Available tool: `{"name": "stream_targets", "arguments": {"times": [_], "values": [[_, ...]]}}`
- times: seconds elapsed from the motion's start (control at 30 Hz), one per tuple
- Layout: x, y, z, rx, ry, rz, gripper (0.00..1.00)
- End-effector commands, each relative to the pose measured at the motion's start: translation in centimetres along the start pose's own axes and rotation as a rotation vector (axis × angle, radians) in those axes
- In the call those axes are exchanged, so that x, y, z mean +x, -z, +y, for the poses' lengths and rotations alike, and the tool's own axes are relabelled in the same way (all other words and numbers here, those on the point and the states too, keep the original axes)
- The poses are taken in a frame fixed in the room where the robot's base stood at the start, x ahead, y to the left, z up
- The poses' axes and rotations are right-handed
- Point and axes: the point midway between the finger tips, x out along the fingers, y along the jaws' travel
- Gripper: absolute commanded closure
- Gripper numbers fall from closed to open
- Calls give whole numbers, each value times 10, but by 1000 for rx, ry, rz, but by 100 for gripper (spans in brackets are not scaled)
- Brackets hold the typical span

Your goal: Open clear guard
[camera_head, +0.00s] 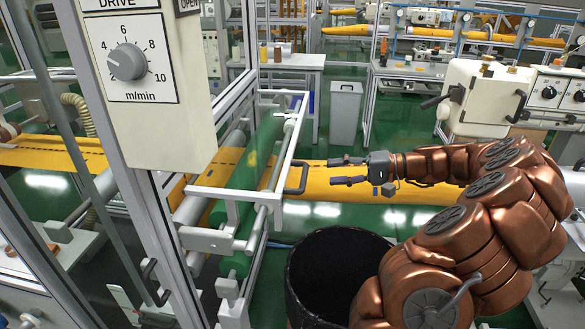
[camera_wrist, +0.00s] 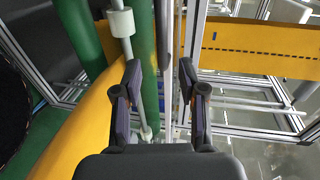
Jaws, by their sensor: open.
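The clear guard (camera_head: 230,194) is a see-through panel in a pale metal frame, at the centre left of the head view. It sits over the green roller (camera_head: 262,150) and the yellow felt. A dark handle (camera_head: 297,178) sticks out from its right side. My gripper (camera_head: 338,170) is open and empty, just right of the handle and apart from it, with its fingers pointing left. In the wrist view my gripper (camera_wrist: 158,72) straddles pale metal bars seen beyond it; I cannot clearly tell the handle from these bars.
A grey control box (camera_head: 140,85) with a speed dial hangs on a metal post at left. A dark open bin (camera_head: 335,265) stands below my arm. The yellow felt (camera_head: 330,183) runs behind my gripper. A grey bin (camera_head: 345,112) stands farther back on the green floor.

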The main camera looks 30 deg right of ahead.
Motion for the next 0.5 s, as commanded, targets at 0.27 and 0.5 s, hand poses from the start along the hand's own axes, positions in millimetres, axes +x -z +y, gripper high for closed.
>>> {"name": "stream_targets", "arguments": {"times": [0.27,0.5], "values": [[54,-6,-6,-5,1,-40,59],[84,-7,-6,-7,-1,-42,59]]}}
